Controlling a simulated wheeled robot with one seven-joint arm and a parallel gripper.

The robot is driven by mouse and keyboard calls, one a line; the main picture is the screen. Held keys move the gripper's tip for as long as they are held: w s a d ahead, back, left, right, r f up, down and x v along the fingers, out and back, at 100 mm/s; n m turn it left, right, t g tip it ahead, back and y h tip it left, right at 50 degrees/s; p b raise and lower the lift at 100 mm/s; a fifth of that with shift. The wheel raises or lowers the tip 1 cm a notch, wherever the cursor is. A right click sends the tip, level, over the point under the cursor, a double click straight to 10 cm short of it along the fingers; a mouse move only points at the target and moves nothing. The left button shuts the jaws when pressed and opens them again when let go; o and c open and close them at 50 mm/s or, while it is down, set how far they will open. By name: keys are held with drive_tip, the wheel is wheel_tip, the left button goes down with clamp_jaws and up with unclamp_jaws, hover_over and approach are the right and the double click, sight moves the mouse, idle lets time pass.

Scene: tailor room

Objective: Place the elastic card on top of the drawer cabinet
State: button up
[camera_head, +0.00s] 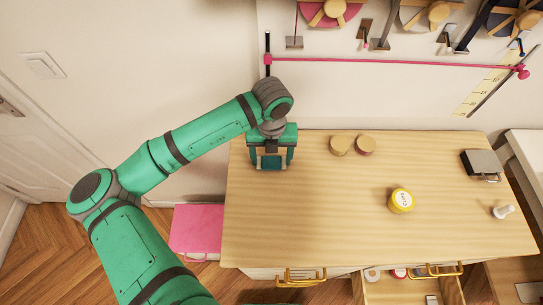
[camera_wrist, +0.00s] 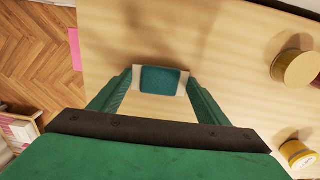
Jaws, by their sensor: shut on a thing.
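The elastic card (camera_head: 272,161) is a small white card with a teal band around its middle. My gripper (camera_head: 272,164) is shut on it, with one finger at each white end. It also shows between the fingertips in the wrist view (camera_wrist: 160,80). The card is over the back left part of the light wooden top of the drawer cabinet (camera_head: 310,215). I cannot tell whether the card touches the top or is just above it.
Two round wooden spools (camera_head: 340,145) stand right of my gripper near the back edge. A drawer (camera_head: 400,290) is open below. The top's front left is clear.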

sight(272, 161)
drive_tip(key=shift+f, duration=0.15)
drive_tip(key=o, duration=1)
drive_tip(key=shift+o, duration=0.2)
wheel_tip(272, 161, up, 12)
drive_tip(key=shift+r, duration=0.2)
